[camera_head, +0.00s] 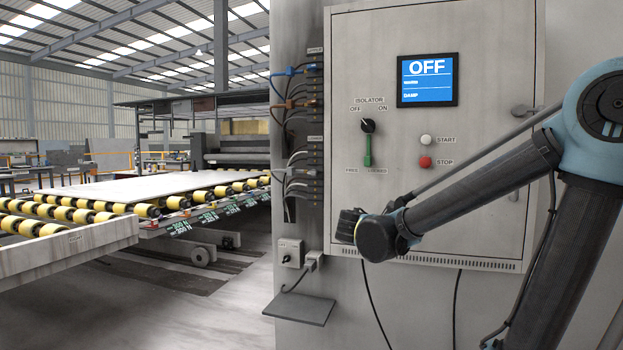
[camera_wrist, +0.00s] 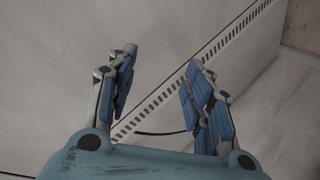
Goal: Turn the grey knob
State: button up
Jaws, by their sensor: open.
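A dark rotary knob (camera_head: 367,126) sits under the ISOLATOR label on the cabinet front, between the OFF and ON marks. A small grey box (camera_head: 290,254) with a little dark knob (camera_head: 286,258) is on the wall at the lower left of the cabinet. I cannot tell for sure which of the two is the grey knob. My gripper (camera_wrist: 160,62) is open and empty in the wrist view, with its blue-padded fingers apart. Neither knob shows there. In the head view my arm's end is below the isolator knob and right of the small box.
The cabinet (camera_head: 470,200) has a screen (camera_head: 427,80) reading OFF, a white START button (camera_head: 426,140), a red STOP button (camera_head: 425,162) and a green lever (camera_head: 367,156). Cables line its left side. A grey shelf (camera_head: 300,310) juts out below the small box. Vent slots (camera_wrist: 165,97) show between my fingers.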

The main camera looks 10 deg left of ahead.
jog(key=a+r+n+t+y, duration=0.1)
jog(key=a+r+n+t, duration=0.25)
jog(key=a, duration=0.55)
jog(key=n+t+y, duration=0.4)
jog(key=n+t, duration=0.2)
jog(key=n, duration=0.2)
send_near(311, 174)
jog(key=x, duration=0.9)
jog(key=shift+w+r, duration=0.1)
jog(key=shift+w, duration=0.1)
jog(key=shift+c, duration=0.2)
jog(key=c, duration=1)
